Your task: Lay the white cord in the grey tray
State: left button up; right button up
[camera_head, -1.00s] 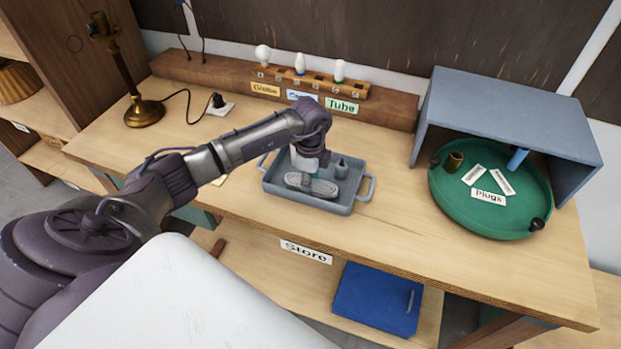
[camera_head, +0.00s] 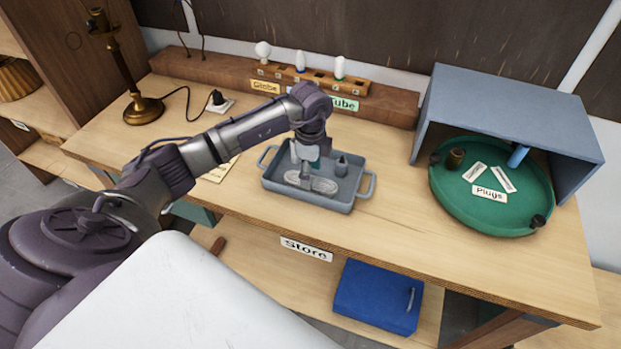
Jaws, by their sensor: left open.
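The grey tray (camera_head: 345,207) stands on the workbench, with a handle at each end. The white cord (camera_head: 325,187), looking pale grey, lies as a flat oval bundle on the tray's floor, partly hidden by my gripper. My right gripper is not in view.
A small dark bottle-like item (camera_head: 341,168) stands in the tray behind the cord. A green round tray (camera_head: 490,220) sits by the grey open box (camera_head: 510,105) at right. A brass lamp (camera_head: 143,108) stands at left. The bench between the trays is clear.

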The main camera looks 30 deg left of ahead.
pick_arm(q)
notch_tip(320, 180, up, 9)
jog(key=b, duration=0.1)
jog(key=shift+b, duration=0.3)
